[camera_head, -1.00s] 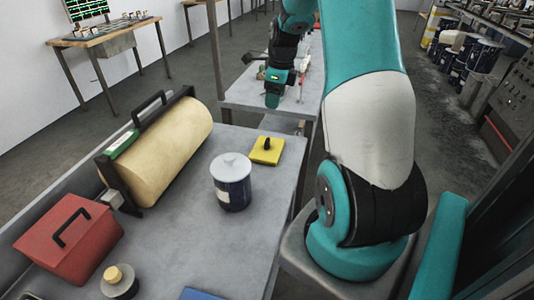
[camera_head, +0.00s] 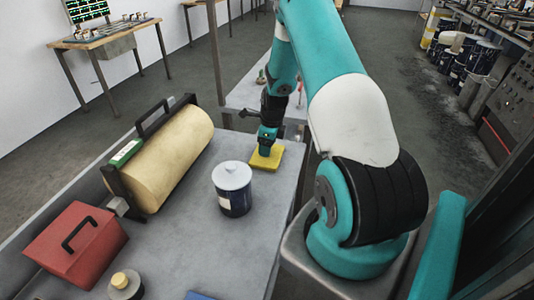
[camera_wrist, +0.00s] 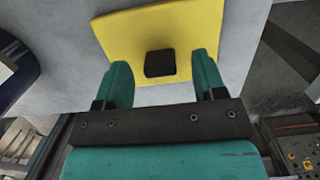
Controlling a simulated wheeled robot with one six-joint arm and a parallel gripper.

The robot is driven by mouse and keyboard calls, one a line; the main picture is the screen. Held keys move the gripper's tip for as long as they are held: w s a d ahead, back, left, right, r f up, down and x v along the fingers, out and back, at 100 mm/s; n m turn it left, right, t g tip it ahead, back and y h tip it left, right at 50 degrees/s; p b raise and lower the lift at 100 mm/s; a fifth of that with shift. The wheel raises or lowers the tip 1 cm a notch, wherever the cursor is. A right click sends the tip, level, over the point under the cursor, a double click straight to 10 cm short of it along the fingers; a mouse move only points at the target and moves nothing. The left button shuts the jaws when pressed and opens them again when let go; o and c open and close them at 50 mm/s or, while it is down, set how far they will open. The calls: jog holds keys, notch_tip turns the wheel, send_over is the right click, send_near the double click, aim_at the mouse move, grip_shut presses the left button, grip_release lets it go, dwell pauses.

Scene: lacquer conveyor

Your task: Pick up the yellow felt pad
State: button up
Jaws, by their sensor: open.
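The yellow felt pad (camera_head: 268,160) lies flat on the grey table, right of the white-lidded can. In the wrist view the yellow felt pad (camera_wrist: 215,35) has a small black knob (camera_wrist: 160,63) on its top. My gripper (camera_head: 265,150) is over the pad in the head view and hides part of it, including the knob. In the wrist view my gripper (camera_wrist: 160,75) is open, with one teal finger to each side of the knob. The fingers do not appear to touch the knob. I cannot tell the exact height of the fingertips above the pad.
A dark can with a white lid (camera_head: 233,188) stands near the pad on the left. A large cream roll (camera_head: 172,158) in a black frame and a red box (camera_head: 76,240) stand farther left. The table's (camera_head: 190,245) middle is bare.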

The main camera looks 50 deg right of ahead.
jog(key=shift+w+f, duration=0.1)
jog(key=shift+f, duration=0.7)
jog(key=c, duration=1)
jog(key=shift+r, duration=0.1)
